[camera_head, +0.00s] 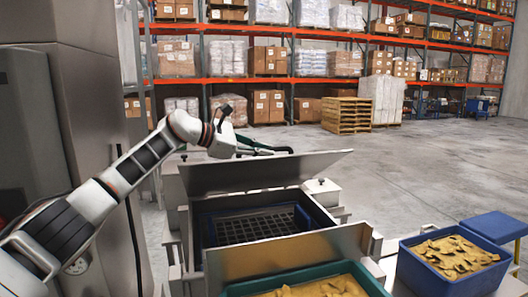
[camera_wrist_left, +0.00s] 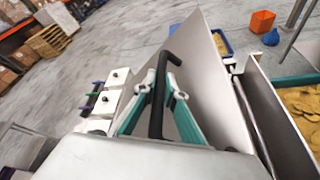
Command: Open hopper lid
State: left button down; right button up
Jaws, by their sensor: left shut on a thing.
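The hopper lid (camera_head: 265,172) is a flat steel plate, raised and leaning back at the far side of the hopper (camera_head: 322,210). The hopper mouth is uncovered, with a dark grid (camera_head: 255,227) inside. My left gripper (camera_head: 265,149) is at the lid's back upper side, partly hidden by the lid. In the left wrist view the teal fingers of my left gripper (camera_wrist_left: 160,98) are shut around a black bar handle (camera_wrist_left: 156,118), beside the steel lid (camera_wrist_left: 200,65). My right gripper is in neither view.
A teal bin (camera_head: 232,290) and a blue bin (camera_head: 416,262) of yellow chips stand in front and to the right. A steel panel (camera_head: 285,255) rises between hopper and teal bin. A blue stool (camera_head: 494,224) stands at right. Tall steel cabinet (camera_head: 95,120) at left.

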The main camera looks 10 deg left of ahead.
pick_arm(q)
jog(key=c, duration=2.1)
grip_release()
jog(key=shift+v, duration=3.75)
